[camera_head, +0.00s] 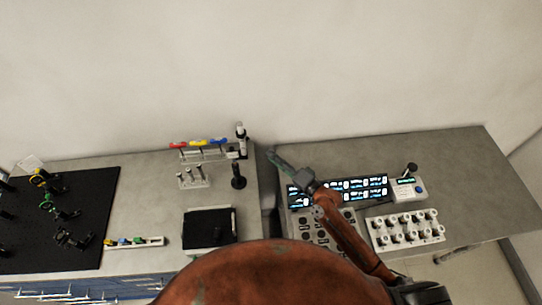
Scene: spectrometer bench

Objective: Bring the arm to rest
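My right arm (345,230) comes in from the lower right and reaches up and left over the right-hand bench. My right gripper (279,160) is at its end, above the gap between the two benches and the back-left corner of the lit panel. Its fingers show as one narrow dark shape, so I cannot tell whether they are apart. No object shows in it. My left arm and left gripper are not in view.
Below the arm are a lit display panel (375,187) and a white block of knobs (408,230). On the left bench stand a dark upright post (238,178), a rack of coloured handles (203,153), a black tray (210,210) and a black optics board (95,205). The right bench's back is clear.

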